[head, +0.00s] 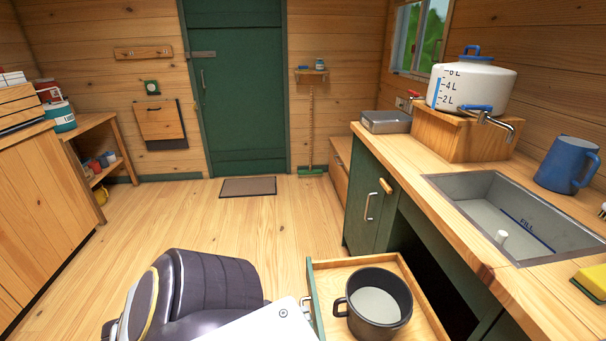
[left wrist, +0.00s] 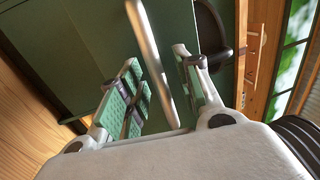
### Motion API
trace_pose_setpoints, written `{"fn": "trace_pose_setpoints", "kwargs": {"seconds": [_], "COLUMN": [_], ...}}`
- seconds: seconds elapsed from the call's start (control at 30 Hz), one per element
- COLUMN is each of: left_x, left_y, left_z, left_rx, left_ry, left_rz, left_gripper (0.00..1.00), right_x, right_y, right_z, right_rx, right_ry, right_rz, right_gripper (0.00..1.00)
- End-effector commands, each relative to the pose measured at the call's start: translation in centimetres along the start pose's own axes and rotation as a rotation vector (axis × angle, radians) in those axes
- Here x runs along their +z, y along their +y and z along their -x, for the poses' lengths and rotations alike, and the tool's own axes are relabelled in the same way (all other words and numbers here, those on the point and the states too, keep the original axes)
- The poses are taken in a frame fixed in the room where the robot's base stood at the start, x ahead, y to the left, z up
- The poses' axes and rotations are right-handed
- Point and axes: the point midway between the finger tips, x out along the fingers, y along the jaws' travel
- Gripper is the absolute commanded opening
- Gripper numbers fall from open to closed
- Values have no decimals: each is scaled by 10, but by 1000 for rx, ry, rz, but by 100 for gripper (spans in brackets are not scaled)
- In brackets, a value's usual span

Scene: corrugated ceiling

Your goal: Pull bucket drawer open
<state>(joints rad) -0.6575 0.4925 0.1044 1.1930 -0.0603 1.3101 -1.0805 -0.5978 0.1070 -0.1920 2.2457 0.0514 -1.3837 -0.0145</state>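The bucket drawer (head: 345,263) stands pulled out from under the counter at the lower right of the head view. A dark grey bucket (head: 378,305) stands upright inside it. The drawer's metal bar handle (left wrist: 152,45) is on its green front. My left gripper (left wrist: 158,58) is at this handle, with the bar between its two green-padded fingers. Gaps show on both sides of the bar, so the fingers look open around it. In the head view my white left gripper body is low in the picture and its fingertips are hidden. My right gripper is not in view.
A wooden counter (head: 413,155) with a sink (head: 490,205), a blue jug (head: 567,165) and a water tank (head: 475,82) runs along the right. A cabinet (head: 40,205) stands at the left. The wooden floor between is clear, with a mat (head: 248,187) by the green door.

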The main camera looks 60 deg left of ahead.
Motion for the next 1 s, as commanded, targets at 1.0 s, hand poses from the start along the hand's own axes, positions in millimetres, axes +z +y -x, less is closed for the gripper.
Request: {"fn": "trace_pose_setpoints", "kwargs": {"seconds": [1.0], "left_x": [0], "left_y": [1], "left_z": [110], "left_rx": [3], "left_ry": [-1], "left_rz": [0], "left_gripper": [34], "right_x": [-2], "right_y": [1], "right_z": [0], "right_rx": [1], "right_ry": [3], "right_rz": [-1], "right_gripper": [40]}}
